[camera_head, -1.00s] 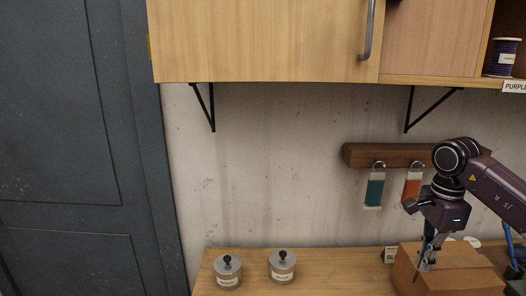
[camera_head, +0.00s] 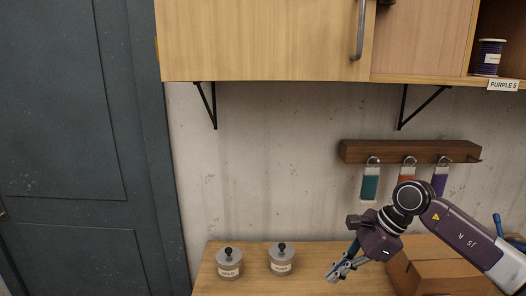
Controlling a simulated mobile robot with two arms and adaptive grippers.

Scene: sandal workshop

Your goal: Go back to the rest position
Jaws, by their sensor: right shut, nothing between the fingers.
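My right gripper (camera_head: 340,271) shows at the lower right, at the end of my right arm, which comes in from the right. Its fingers are shut with nothing between them. It hangs over the wooden counter (camera_head: 310,286), left of a cardboard box (camera_head: 440,275) and right of two lidded jars. My left gripper is outside the view.
Two lidded jars (camera_head: 229,264) (camera_head: 281,260) stand on the counter. Teal (camera_head: 370,186), orange and purple (camera_head: 439,184) tags hang from a wall rack (camera_head: 400,151). A wooden cabinet (camera_head: 260,40) with a purple spool (camera_head: 489,57) is above. A dark door (camera_head: 70,130) is at left.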

